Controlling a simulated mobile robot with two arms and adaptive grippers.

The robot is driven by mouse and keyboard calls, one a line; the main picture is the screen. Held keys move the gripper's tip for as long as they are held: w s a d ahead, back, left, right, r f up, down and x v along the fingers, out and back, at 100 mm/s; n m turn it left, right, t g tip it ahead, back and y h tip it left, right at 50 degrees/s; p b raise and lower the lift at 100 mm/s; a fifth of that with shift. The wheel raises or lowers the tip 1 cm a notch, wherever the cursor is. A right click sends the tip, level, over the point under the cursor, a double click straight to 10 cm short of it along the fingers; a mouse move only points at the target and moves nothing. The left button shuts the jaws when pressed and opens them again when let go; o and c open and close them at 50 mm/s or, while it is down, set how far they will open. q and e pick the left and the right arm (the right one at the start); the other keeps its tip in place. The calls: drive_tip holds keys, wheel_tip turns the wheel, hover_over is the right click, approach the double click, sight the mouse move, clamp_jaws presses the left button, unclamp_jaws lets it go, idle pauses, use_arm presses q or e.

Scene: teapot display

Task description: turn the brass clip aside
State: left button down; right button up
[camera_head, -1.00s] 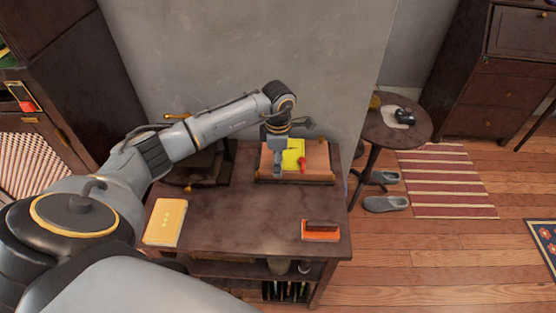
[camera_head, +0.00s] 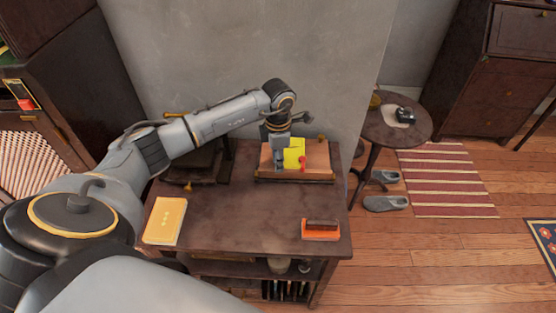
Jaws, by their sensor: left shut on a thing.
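My left gripper (camera_head: 278,160) reaches down over the left part of a shallow wooden tray (camera_head: 326,178) at the back of the dark table. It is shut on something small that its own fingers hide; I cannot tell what. A bright yellow piece (camera_head: 294,153) lies in the tray just right of the fingers. A small red piece (camera_head: 302,162) lies at its right edge. A small brass-coloured piece (camera_head: 321,139) shows at the tray's back right; I cannot tell whether it is the brass clip. My right gripper is out of view.
On the table (camera_head: 245,215) lie a yellow book (camera_head: 166,222) at front left and an orange-and-dark block (camera_head: 320,230) at front right. A round side table (camera_head: 415,130) stands right. The table's middle is clear.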

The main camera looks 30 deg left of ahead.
use_arm(q)
drive_tip(key=n, duration=0.4)
drive_tip(key=shift+n, duration=0.3)
drive_tip(key=n, duration=0.3)
drive_tip(key=shift+n+b, duration=0.3)
drive_tip(key=n, duration=0.3)
drive_tip(key=shift+n, duration=2.2)
drive_tip(key=c, duration=1.1)
unclamp_jaws()
